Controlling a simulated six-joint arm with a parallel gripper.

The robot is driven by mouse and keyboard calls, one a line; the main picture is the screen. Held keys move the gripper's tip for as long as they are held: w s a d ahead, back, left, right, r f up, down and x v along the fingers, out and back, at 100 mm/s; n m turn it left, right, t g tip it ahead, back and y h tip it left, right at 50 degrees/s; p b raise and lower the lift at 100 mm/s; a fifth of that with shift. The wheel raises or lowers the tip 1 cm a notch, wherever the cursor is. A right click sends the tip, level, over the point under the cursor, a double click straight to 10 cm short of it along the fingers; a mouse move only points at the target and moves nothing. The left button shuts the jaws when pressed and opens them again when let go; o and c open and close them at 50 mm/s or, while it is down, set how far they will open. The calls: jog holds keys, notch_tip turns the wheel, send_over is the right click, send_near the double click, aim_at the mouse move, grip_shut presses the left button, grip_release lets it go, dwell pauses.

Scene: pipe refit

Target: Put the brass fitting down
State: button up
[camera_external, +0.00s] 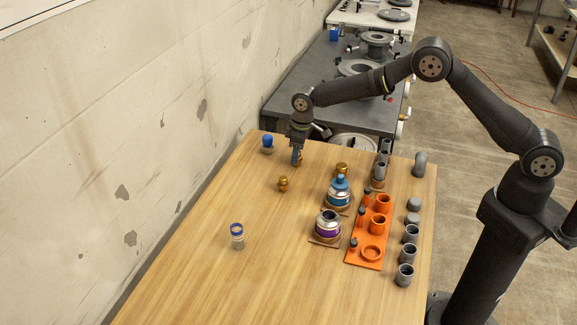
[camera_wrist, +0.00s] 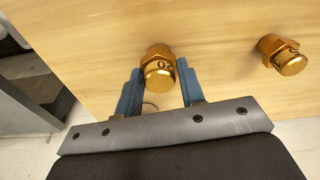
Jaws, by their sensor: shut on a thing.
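My gripper (camera_external: 296,160) is over the far left part of the wooden table, pointing down with its blue fingers close to the tabletop. It is shut on a brass fitting, which shows between the fingertips in the wrist view (camera_wrist: 158,72) with dark marks on its face. In the outside view the fingers mostly hide this fitting. Whether it touches the table cannot be told. A second, similar brass fitting (camera_external: 283,184) stands on the table just nearer than my gripper; it also shows at the right of the wrist view (camera_wrist: 282,56).
A blue-topped piece (camera_external: 267,143) stands at the far left corner. Blue-banded (camera_external: 339,194) and purple-banded (camera_external: 327,226) parts, an orange rack (camera_external: 365,252) and several grey pipe pieces (camera_external: 411,233) fill the right side. A blue-ringed piece (camera_external: 237,237) stands front left. The left middle is clear.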

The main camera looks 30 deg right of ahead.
jog(key=shift+f, duration=0.2)
jog(key=o, duration=1.1)
jog(key=shift+r, duration=0.1)
jog(key=r, duration=0.8)
jog(key=s+d+r, duration=0.1)
jog(key=r, duration=0.3)
jog(key=shift+d, duration=0.1)
